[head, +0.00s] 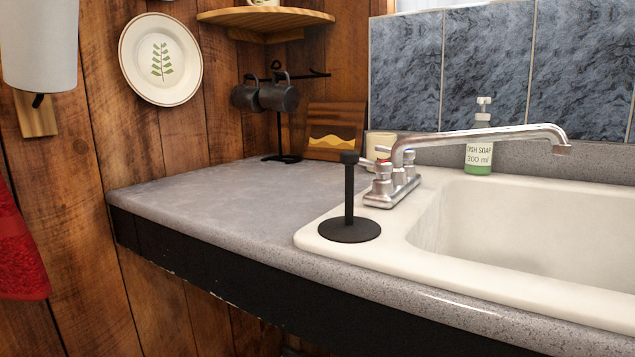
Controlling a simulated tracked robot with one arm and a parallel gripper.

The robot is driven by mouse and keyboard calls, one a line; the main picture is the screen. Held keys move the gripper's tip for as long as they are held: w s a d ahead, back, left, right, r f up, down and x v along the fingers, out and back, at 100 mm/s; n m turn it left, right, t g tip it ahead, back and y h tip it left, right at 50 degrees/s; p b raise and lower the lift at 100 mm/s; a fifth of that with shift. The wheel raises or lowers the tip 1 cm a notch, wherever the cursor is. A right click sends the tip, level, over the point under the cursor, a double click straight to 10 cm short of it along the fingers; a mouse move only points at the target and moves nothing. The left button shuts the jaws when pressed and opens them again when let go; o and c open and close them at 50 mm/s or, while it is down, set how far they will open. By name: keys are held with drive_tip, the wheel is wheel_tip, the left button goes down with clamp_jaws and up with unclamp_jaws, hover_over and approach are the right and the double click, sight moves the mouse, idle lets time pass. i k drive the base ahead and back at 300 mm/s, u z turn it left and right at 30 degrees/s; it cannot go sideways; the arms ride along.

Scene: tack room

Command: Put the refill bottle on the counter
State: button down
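The grey speckled counter (205,205) runs from the wooden wall at the left to the white sink, and its left part is bare. I see no bottle plainly marked as a refill. A clear bottle with a pump top and green liquid (479,152) stands behind the sink near the tiles, upright. Its label reads "DISH SOAP 300 ml", and I cannot tell if it is the refill bottle. The faucet spout passes close in front of it in the picture. My gripper does not show in this view.
A black post on a round base (350,229) stands at the white sink's (440,262) left corner, beside the silver faucet (393,186). A mug rack (281,130), a wooden board (335,132) and a cream cup-like item (381,146) stand at the back.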

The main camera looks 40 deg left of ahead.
sight(209, 185)
drive_tip(key=z, duration=0.05)
drive_tip(key=k, duration=1.1)
drive_tip(key=u, duration=0.7)
drive_tip(key=i, duration=1.3)
drive_tip(key=u, duration=0.4)
